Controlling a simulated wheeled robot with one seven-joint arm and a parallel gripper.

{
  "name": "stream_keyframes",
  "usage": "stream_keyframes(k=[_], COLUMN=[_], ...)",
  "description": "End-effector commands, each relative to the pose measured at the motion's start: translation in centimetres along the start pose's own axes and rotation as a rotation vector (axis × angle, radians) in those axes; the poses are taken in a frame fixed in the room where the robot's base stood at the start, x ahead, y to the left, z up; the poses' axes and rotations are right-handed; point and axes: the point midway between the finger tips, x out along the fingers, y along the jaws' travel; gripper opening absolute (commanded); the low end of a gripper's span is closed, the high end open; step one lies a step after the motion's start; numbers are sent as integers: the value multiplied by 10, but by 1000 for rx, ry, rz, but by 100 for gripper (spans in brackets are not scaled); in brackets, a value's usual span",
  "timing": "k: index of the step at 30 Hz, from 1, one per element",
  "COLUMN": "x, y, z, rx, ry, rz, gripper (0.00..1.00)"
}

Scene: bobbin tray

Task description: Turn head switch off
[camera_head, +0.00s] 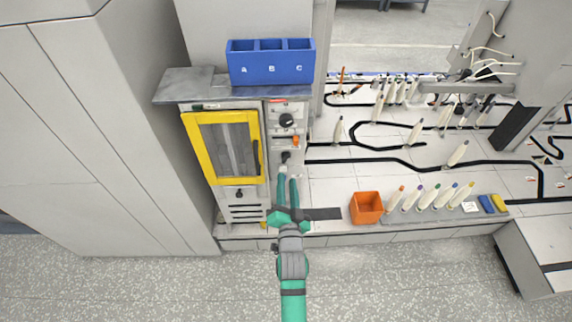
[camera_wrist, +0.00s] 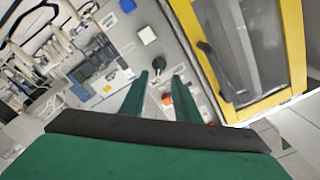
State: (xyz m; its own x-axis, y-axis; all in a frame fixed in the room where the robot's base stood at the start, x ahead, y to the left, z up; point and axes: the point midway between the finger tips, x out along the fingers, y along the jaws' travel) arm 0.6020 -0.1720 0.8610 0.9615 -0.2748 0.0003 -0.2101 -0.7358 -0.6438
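The narrow control panel (camera_head: 276,171) is right of the yellow-framed door (camera_head: 222,146). It carries a large black knob (camera_head: 286,120) at the top, an orange knob (camera_head: 295,141) below it, and a small black switch (camera_head: 286,156) lower down. No readable label shows which is the head switch. My gripper (camera_head: 288,174) is open and empty, its green fingers apart and pointing at the panel just below the black switch. In the wrist view, the black switch (camera_wrist: 158,63) is just beyond the fingertips (camera_wrist: 164,76), and the orange knob (camera_wrist: 167,99) shows between the fingers. Contact cannot be told.
A blue bin (camera_head: 270,69) with compartments A, B and C stands on the shelf above. An orange box (camera_head: 366,208) and several bobbins (camera_head: 430,198) are on the bench to the right. The door handle (camera_wrist: 211,60) is near the fingers in the wrist view.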

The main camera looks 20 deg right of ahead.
Motion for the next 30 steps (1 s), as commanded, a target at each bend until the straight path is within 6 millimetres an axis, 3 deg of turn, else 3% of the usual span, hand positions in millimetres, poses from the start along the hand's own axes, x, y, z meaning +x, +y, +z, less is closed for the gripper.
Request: stream_keyframes(k=[6,13,19,28,30], x=[38,68,80,81,81], y=[1,2,2,2,2], z=[-2,-2,-1,-1,-1], rx=[0,-1,-1,-1,-1], ry=[2,3,2,2,1], rz=[2,3,3,3,2], gripper=[29,29,29,29,12])
